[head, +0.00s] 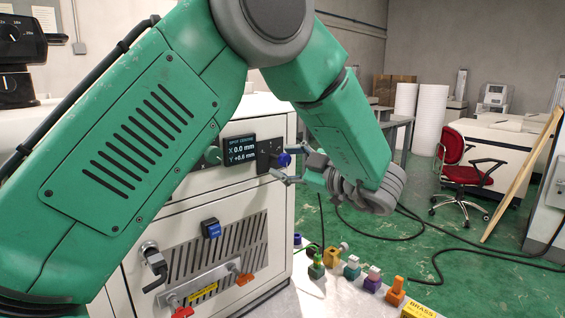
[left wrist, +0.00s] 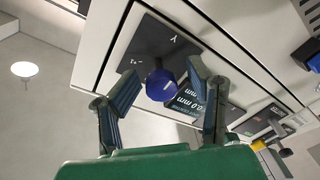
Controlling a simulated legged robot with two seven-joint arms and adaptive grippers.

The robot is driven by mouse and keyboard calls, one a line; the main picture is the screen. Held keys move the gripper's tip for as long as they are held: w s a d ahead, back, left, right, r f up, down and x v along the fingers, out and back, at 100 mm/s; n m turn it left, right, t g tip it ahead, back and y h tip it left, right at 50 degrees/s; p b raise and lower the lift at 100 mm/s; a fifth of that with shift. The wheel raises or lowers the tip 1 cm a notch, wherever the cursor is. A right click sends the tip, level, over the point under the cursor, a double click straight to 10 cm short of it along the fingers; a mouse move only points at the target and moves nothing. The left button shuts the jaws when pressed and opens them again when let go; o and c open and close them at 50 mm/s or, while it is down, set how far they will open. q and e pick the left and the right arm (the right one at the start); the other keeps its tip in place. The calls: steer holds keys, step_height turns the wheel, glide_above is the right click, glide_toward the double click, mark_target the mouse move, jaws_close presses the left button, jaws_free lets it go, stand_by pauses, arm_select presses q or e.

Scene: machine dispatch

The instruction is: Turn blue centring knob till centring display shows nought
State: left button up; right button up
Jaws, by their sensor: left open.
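The blue centring knob (head: 284,159) sits on a dark plate on the white machine's front, right of the centring display (head: 241,150). The display reads X 0.0 mm and Y about +0.6 mm; the last digit is small. My left gripper (head: 288,166) is open at the knob. In the left wrist view the knob (left wrist: 161,85) lies between the two spread fingers, with a gap visible on its left side; whether the right finger touches it I cannot tell. The plate is marked Y. My right gripper is not in view.
Below are a blue block (head: 211,228), a crank handle (head: 153,262) and orange parts. Several coloured pieces stand on a pale surface (head: 325,298) at the lower right. A red chair (head: 468,172) stands beyond on green floor.

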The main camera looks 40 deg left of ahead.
arm_select(q)
steer(key=d, duration=0.1)
steer(key=d+r, duration=0.1)
steer(key=shift+d, duration=0.35)
steer(key=shift+s, duration=0.1)
steer(key=c, duration=0.7)
steer(key=shift+s+a+f, duration=0.1)
steer(key=shift+s+a, duration=0.15)
steer(key=shift+a, duration=0.75)
jaws_close()
steer(key=shift+w+a+f, duration=0.15)
steer(key=shift+a+f, duration=0.15)
steer(key=shift+a, duration=0.3)
steer(key=shift+a+f, duration=0.1)
steer(key=shift+a, duration=0.2)
steer(key=o, duration=0.7)
jaws_free()
steer(key=shift+d, duration=0.25)
steer(key=shift+w+d, duration=0.1)
steer(key=shift+d, duration=0.35)
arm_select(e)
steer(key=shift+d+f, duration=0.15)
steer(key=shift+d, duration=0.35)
